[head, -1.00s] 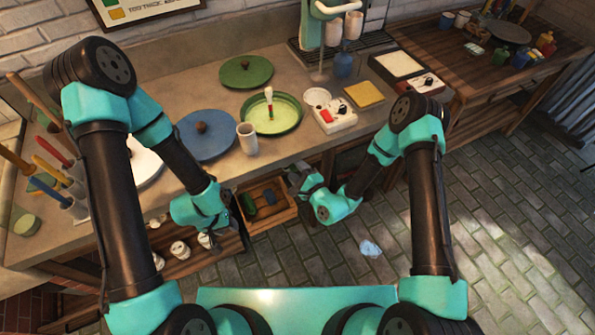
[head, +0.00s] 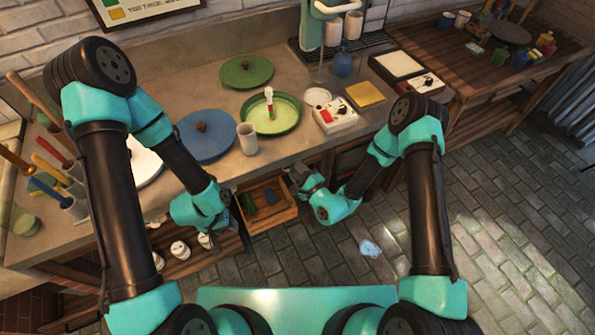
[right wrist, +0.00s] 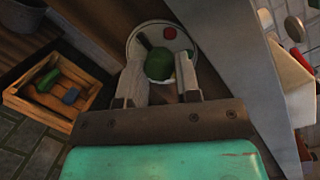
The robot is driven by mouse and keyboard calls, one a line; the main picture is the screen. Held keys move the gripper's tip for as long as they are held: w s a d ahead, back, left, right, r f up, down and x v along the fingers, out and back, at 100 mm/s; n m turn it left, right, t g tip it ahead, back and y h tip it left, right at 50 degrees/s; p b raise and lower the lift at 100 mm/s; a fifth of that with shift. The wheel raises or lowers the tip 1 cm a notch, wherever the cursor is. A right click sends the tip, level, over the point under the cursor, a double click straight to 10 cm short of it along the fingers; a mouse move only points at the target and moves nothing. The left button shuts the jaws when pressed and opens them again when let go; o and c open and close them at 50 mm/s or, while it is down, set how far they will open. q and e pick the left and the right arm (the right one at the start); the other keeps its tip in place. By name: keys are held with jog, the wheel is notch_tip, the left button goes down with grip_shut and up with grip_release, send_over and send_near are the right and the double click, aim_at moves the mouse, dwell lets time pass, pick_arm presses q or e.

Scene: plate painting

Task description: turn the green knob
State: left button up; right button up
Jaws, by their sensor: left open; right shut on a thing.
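The green knob (right wrist: 159,63) sits on a round pale plate (right wrist: 134,42) in the right wrist view, with a red button (right wrist: 169,33) beside it. My right gripper (right wrist: 160,77) has its two fingers on either side of the knob and is shut on it. In the head view my right gripper (head: 300,175) is at the front of the counter, and the knob is hidden there. My left gripper (head: 232,226) hangs open and empty below the counter edge, left of the open drawer.
The open wooden drawer (head: 273,219) holds a green and a blue item. On the counter above stand a cup (head: 247,138), a green dish (head: 285,120) holding a brush, and a blue disc (head: 212,143). The floor at right is mostly clear.

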jog(key=m+t, duration=0.1)
jog(key=m, duration=0.8)
jog(key=shift+s+a+f+m+t, duration=0.1)
jog(key=shift+f+m+t, duration=0.1)
jog(key=shift+m+t, duration=0.2)
jog(key=m+t+h, duration=0.1)
jog(key=m, duration=0.4)
jog(key=m+h, duration=0.1)
jog(key=m, duration=0.4)
jog(key=m+h, duration=0.1)
jog(key=m, duration=0.4)
jog(key=m+h, duration=0.1)
jog(key=m, duration=0.4)
jog(key=shift+s+a+t+h, duration=0.1)
jog(key=shift+a+t+h, duration=0.2)
jog(key=shift+t, duration=0.1)
jog(key=m, duration=0.5)
jog(key=shift+r+h, duration=0.15)
jog(key=shift+h, duration=0.25)
jog(key=shift+m+g+h, duration=0.3)
jog(key=shift+m+g, duration=0.2)
jog(key=shift+m, duration=1.5)
